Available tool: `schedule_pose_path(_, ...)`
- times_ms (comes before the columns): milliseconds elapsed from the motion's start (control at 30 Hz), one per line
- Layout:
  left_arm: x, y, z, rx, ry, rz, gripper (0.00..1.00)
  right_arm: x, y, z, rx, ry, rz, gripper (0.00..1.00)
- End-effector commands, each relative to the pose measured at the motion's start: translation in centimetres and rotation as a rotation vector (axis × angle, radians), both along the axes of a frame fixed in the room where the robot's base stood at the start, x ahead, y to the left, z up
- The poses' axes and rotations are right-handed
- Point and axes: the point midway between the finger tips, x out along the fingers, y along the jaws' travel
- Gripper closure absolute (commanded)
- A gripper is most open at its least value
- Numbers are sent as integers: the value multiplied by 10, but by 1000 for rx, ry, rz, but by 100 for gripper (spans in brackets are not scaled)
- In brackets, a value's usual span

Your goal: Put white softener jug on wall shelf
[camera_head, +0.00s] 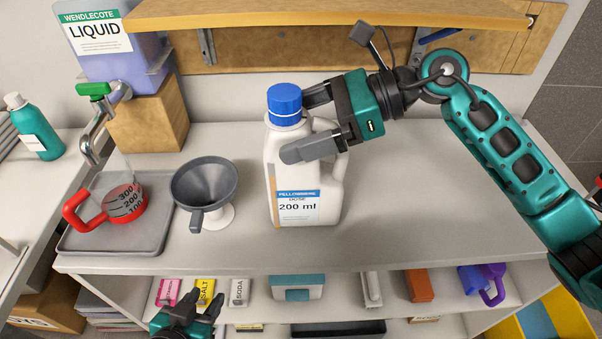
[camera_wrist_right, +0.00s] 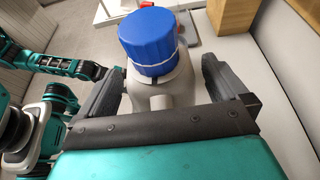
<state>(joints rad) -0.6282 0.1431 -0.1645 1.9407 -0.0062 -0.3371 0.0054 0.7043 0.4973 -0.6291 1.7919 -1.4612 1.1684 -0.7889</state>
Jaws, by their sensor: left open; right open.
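The white softener jug (camera_head: 305,172) with a blue cap stands upright on the grey bench top. Its label reads "200 ml". My right gripper (camera_head: 312,122) is open at the jug's upper part, with one finger in front and the other behind. In the right wrist view the jug's blue cap (camera_wrist_right: 148,40) and neck lie between the open fingers (camera_wrist_right: 165,82), with gaps at the sides. The wooden wall shelf (camera_head: 330,14) runs along the wall above the bench. My left gripper (camera_head: 190,303) is low at the front, below the bench edge, open and empty.
A grey funnel (camera_head: 204,185) stands left of the jug. A red measuring cup (camera_head: 112,204) sits on a grey tray (camera_head: 118,243) under a tap. A blue-purple liquid container (camera_head: 118,50) stands on a wooden block (camera_head: 150,118). The bench right of the jug is clear.

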Motion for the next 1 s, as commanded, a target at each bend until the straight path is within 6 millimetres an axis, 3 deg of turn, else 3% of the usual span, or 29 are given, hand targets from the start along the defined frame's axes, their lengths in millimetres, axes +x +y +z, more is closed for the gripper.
schedule_pose_path(100,1,0,1,1,-3,0,57,0,0,0,0,0,0,1)
schedule_pose_path(167,2,0,1,0,-5,0,57,0,0,0,0,0,0,7)
schedule_pose_path(1000,3,1,1,1,-6,2,57,0,-1,0,0,-1,0,87)
